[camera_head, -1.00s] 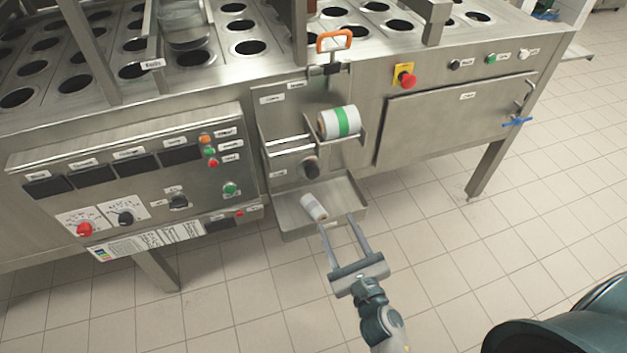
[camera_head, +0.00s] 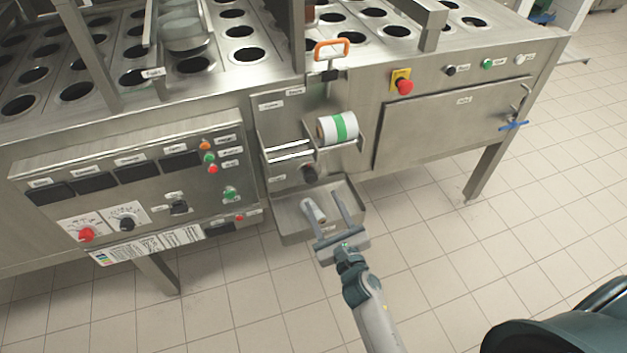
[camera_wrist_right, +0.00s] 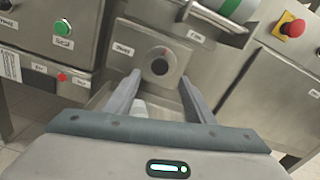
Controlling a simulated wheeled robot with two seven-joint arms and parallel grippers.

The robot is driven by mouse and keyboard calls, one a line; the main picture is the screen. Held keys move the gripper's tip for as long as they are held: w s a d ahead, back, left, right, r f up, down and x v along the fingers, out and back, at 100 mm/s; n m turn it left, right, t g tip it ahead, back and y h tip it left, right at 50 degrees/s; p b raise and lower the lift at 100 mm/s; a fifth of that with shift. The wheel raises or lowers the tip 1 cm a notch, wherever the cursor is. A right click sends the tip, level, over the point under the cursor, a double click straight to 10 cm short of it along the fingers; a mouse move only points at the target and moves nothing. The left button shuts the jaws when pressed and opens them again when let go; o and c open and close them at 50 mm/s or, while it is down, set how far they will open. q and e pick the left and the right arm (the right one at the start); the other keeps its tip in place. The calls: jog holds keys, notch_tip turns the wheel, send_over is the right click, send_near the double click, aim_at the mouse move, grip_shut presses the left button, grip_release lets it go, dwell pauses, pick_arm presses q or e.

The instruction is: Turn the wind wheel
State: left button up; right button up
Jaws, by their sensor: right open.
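A dark round knob (camera_head: 309,173), which seems to be the wind wheel, sits on the steel front panel under the green-and-white roll. In the right wrist view the knob (camera_wrist_right: 159,65) shows face-on, with a small red mark at its top. My right gripper (camera_head: 322,199) is open, its fingers over the small steel tray below the knob. In the right wrist view the two fingertips (camera_wrist_right: 160,80) lie left and right of the knob, a little below its centre; they do not appear to touch it. My left gripper is not in view.
The tray (camera_head: 350,203) holds a small white cylinder (camera_head: 315,213) between my fingers. The roll (camera_head: 338,127) sits on a bracket above the knob. A control panel (camera_head: 125,185) is at the left, a red emergency button (camera_head: 404,87) at the upper right. The floor in front is clear.

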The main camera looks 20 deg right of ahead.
aim_at(312, 180)
jog(key=w, duration=0.8)
jog(key=shift+w+a+p, duration=0.15)
jog(key=shift+w+p, duration=0.15)
jog(key=c, duration=1.1)
